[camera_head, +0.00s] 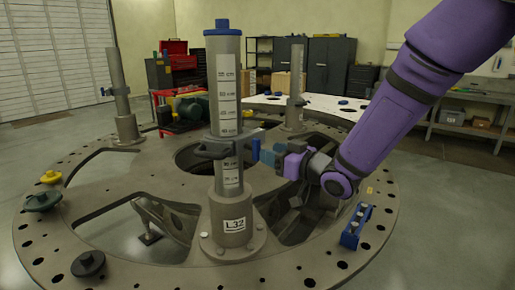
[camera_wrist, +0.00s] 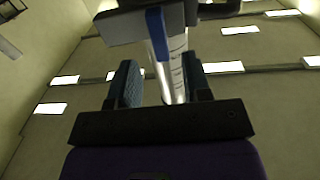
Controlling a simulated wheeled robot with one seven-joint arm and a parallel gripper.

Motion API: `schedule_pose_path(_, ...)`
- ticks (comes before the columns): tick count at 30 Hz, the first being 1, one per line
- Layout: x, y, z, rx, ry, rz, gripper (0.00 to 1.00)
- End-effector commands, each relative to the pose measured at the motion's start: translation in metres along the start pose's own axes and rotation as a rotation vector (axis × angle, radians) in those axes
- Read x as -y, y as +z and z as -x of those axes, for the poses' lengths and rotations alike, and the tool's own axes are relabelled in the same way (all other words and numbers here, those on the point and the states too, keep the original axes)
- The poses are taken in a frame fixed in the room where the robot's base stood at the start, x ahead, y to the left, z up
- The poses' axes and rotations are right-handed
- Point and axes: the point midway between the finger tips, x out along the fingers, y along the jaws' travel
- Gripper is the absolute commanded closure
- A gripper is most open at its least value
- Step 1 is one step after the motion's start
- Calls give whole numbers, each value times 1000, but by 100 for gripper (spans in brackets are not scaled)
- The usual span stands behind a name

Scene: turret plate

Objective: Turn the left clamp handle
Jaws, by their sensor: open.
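A grey post (camera_head: 229,100) with a blue cap, white scale labels and an "L32" plate stands upright on the turret plate. A dark clamp (camera_head: 212,150) sits around it at mid-height; a flat grey handle (camera_head: 246,137) sticks out from its right side. My gripper (camera_head: 264,153) is just right of the post, level with the clamp and close to the handle's end. In the wrist view, my open gripper (camera_wrist: 161,85) has the post behind the gap between its fingers. The clamp (camera_wrist: 130,24) and a blue bar (camera_wrist: 158,34) lie ahead. Contact cannot be told.
The round turret plate (camera_head: 95,190) has large cut-outs and rim holes. Other posts stand at back left (camera_head: 122,95) and back right (camera_head: 296,85). A blue block (camera_head: 355,226) lies on the right rim. A yellow-topped knob (camera_head: 50,178) and a black knob (camera_head: 88,264) sit left.

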Motion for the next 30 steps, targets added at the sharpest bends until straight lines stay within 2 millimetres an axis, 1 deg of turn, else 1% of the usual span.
schedule_pose_path(1, 1, 1, -10, 0, -2, -1, 55)
schedule_pose_path(3, 0, 0, -22, 0, -1, 0, 55)
schedule_pose_path(6, 0, 0, -37, 0, -1, 0, 55)
schedule_pose_path(10, 0, 0, -51, 1, 0, -1, 55)
schedule_pose_path(15, 0, 0, -59, 1, 1, 0, 55)
schedule_pose_path(23, 0, 0, -60, 1, 1, 0, 55)
schedule_pose_path(26, 0, 0, -60, 1, 1, 0, 76)
schedule_pose_path(27, 0, 0, -59, 1, 1, 0, 85)
schedule_pose_path(29, 0, 0, -59, 1, 1, 0, 99)
schedule_pose_path(30, 0, 0, -59, 1, 1, 0, 100)
